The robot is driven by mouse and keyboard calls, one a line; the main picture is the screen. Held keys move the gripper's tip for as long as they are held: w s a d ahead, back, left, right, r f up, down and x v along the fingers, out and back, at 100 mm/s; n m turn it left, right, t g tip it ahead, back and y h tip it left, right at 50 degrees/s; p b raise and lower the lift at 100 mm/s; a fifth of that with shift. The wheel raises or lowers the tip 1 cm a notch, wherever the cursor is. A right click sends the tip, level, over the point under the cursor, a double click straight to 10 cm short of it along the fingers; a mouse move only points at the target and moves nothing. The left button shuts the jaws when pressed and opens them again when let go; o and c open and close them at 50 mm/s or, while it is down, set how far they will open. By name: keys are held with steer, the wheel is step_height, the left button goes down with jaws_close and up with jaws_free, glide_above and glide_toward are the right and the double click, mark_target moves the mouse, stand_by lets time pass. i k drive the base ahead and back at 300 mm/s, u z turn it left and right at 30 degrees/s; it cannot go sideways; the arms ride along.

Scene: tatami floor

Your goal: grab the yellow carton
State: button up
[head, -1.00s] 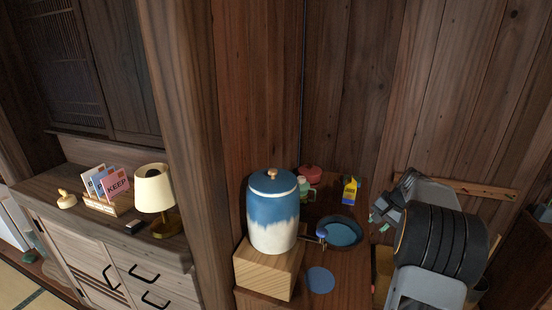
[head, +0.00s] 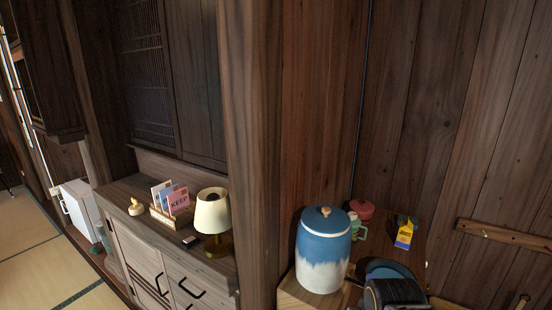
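The yellow carton (head: 404,236) stands upright on the brown wooden surface at the right of the head view. It is yellow with a blue lower band and a dark top. It stands behind the dark bowl with a blue inside (head: 384,268) and to the right of the blue and white lidded jar. A dark part of my arm shows at the bottom edge, in front of the bowl and below the carton. My gripper's fingers cannot be made out. Nothing touches the carton that I can see.
The lidded jar (head: 323,250) stands on a wooden block (head: 300,292). A red pot (head: 362,209) and a small green and white cup (head: 357,229) are left of the carton. A lamp (head: 212,212) and a card holder stand on the cabinet. A wooden post (head: 252,150) separates the two areas.

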mark_target(402, 240)
steer(key=z, duration=0.05)
steer(key=k, duration=0.5)
steer(key=z, duration=1.9)
steer(key=i, duration=2.5)
steer(key=u, duration=3.05)
